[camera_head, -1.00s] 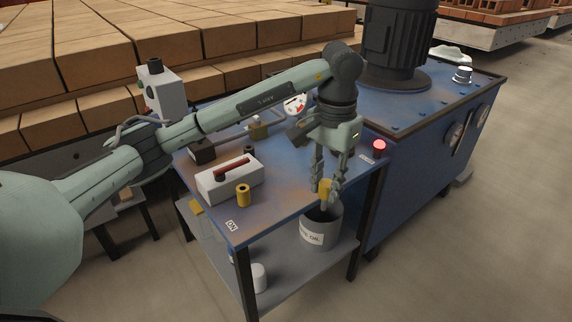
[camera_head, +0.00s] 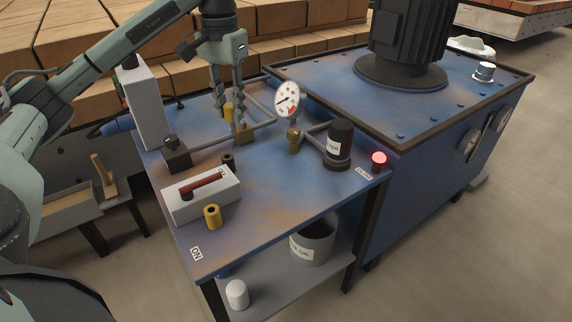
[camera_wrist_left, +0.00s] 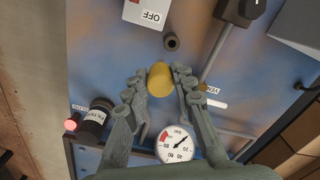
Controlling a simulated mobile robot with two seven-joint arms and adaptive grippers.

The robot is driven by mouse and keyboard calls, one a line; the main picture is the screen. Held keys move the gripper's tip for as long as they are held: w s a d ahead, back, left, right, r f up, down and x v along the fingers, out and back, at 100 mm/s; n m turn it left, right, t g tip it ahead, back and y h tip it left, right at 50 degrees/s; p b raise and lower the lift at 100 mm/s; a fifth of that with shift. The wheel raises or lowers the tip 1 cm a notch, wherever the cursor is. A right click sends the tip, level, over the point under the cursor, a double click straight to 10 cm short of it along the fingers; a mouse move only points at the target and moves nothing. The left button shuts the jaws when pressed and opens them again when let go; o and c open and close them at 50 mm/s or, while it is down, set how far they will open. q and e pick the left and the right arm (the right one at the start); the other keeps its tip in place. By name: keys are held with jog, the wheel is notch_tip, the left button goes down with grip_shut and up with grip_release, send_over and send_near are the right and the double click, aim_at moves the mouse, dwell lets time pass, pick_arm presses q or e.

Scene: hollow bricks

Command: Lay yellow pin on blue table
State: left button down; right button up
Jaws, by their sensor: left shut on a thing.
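The yellow pin (camera_head: 228,112) is between the fingers of my left gripper (camera_head: 228,116), over the back part of the blue table (camera_head: 270,212). My left gripper is shut on it, pointing down. In the left wrist view the yellow pin (camera_wrist_left: 160,78) shows as a rounded end between the two fingertips (camera_wrist_left: 160,84). I cannot tell whether its lower end touches the table. Another yellow cylinder (camera_head: 212,216), with a dark hole in its top, stands upright near the table's front left. My right gripper is not in view.
A white box with a red handle (camera_head: 201,194), a pipe with a gauge (camera_head: 287,99), a dark filter (camera_head: 339,143) and a red lamp (camera_head: 379,160) occupy the table. A small dark cylinder (camera_head: 228,160) stands mid-table. A bucket (camera_head: 312,242) is on the shelf below. The table's front middle is clear.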

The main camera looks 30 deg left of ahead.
pick_arm(q)
jog(key=d+f, duration=0.3)
jog(key=d, duration=0.1)
jog(key=w+d+f+p, duration=0.1)
jog(key=d+f, duration=0.6)
jog(key=shift+w+d+p, duration=0.2)
jog(key=shift+d+p, duration=0.15)
jog(key=shift+p, duration=0.05)
jog(key=shift+f, duration=0.45)
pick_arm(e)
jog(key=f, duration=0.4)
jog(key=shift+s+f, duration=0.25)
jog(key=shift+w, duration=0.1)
